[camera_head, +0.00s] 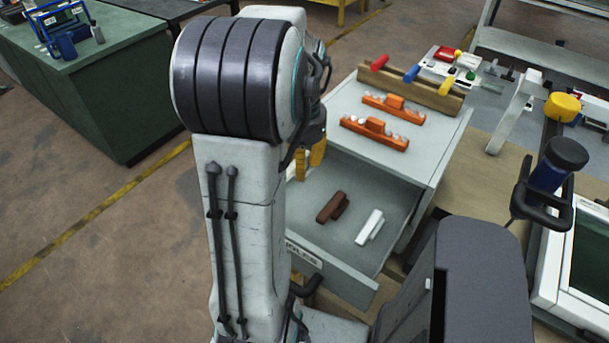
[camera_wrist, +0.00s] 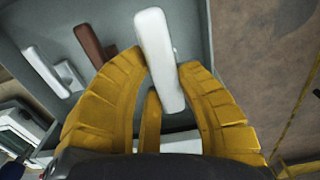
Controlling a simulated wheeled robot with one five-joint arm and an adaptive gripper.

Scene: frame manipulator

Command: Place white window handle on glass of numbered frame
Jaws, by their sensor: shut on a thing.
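My gripper (camera_wrist: 165,85) has yellow fingers closed around a white window handle (camera_wrist: 157,45) in the wrist view. The handle points up and away between the fingers, above the open drawer. In the head view my gripper (camera_head: 312,157) shows partly behind my arm, over the drawer's left side; the held handle is mostly hidden there. A second white handle (camera_head: 370,227) and a brown handle (camera_head: 332,207) lie in the drawer. A white frame (camera_head: 546,283) with dark green glass (camera_head: 590,270) is at the right edge, partly cut off; no number is readable.
The open grey drawer (camera_head: 345,274) is below the cabinet top (camera_head: 343,101), which carries two orange holders (camera_head: 375,131) and a wooden rack with coloured handles (camera_head: 410,88). A blue-black clamp-like tool (camera_head: 550,180) stands near the frame.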

